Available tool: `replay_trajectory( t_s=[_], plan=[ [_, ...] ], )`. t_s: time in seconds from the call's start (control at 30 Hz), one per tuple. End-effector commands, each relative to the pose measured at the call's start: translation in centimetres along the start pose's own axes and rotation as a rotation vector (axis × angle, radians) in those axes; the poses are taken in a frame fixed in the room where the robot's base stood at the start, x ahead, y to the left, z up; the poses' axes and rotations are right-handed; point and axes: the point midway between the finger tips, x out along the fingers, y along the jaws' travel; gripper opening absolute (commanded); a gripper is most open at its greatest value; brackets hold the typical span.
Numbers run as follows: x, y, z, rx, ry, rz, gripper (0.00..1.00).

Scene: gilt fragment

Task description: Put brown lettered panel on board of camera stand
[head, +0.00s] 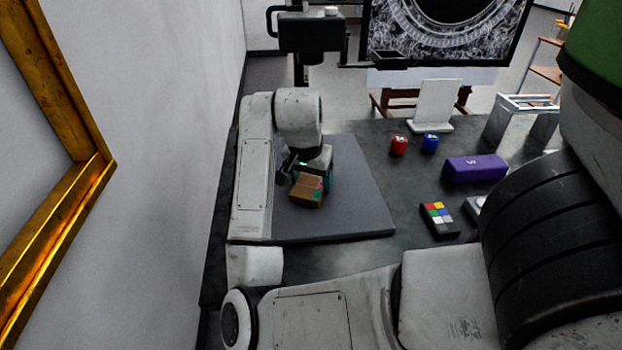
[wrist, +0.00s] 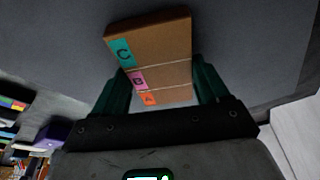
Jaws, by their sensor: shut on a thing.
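The brown lettered panel (head: 306,191) is a small brown block, with C, B and A on teal, pink and orange labels in the wrist view (wrist: 160,48). My gripper (head: 311,172) is shut on it, one dark green finger on each side in the wrist view (wrist: 162,88). The camera stand has a flat dark grey board (head: 355,212) and a black upright with a camera head (head: 312,32) behind. The panel is over the board, left of its middle; I cannot tell whether it touches. My arm hides the board's left part.
Right of the board are a red pot (head: 398,146), a blue pot (head: 430,144), a purple case (head: 476,169) and a colour chart (head: 439,220). A white stand (head: 435,105) is behind them. A wall and gilt frame (head: 75,200) are on the left. The board's right half is bare.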

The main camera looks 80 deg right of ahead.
Motion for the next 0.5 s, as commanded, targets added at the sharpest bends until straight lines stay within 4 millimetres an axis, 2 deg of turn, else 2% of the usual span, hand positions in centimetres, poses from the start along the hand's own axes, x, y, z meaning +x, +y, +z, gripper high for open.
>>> replay_trajectory(
  t_s=[0.17,0.2,0.47,0.5],
  plan=[
    [0.3,0.03,0.09,0.0,0.0,0.001,0.42],
    [0.33,0.03,0.1,0.0,0.0,0.001,0.75],
    [0.26,0.02,0.08,0.0,0.0,0.0,1.0],
    [0.26,0.02,0.08,0.0,0.0,0.0,1.0]
  ],
)
